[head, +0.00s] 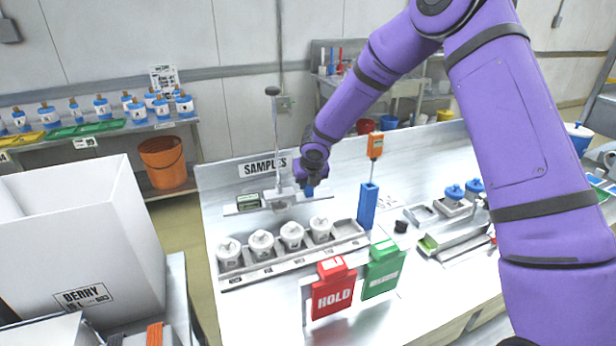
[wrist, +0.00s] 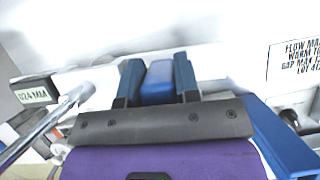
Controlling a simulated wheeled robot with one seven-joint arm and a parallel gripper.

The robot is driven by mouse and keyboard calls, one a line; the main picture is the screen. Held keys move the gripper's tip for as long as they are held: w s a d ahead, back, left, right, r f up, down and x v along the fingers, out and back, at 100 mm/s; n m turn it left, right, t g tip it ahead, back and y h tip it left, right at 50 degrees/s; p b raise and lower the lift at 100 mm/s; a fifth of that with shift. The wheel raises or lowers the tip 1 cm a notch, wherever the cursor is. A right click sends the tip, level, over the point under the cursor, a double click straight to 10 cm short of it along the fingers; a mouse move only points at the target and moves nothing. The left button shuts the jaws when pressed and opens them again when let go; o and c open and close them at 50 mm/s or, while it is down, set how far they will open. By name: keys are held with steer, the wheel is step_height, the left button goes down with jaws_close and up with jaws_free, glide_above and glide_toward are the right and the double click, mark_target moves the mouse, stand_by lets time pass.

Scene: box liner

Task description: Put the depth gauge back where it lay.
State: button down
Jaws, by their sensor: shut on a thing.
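The depth gauge (head: 277,150) has a long pale crossbar, a green display and an upright metal rod with a dark knob on top. My gripper (head: 308,188) is shut on its blue grip, at the right part of the crossbar. The gauge appears over the back of the white bench, in front of the SAMPLES sign and behind the row of jars. In the wrist view, the blue grip (wrist: 158,84) sits between my two dark fingers, and the display (wrist: 33,95) shows at left. The gauge's underside is hidden, so I cannot tell whether it touches anything.
Several lidded white jars (head: 262,243) stand in a long rack. A blue upright holder (head: 367,207) with an orange-topped instrument stands to the right. Red HOLD (head: 333,290) and green (head: 382,270) tags stand in front. Small trays (head: 455,238) occupy the right. A white box (head: 85,225) is at left.

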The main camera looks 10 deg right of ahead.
mark_target(308, 196)
steer(key=shift+f, duration=2.55)
steer(key=c, duration=0.8)
jaws_free()
steer(key=v, duration=1)
steer(key=shift+s+r, duration=0.15)
steer(key=shift+r, duration=0.2)
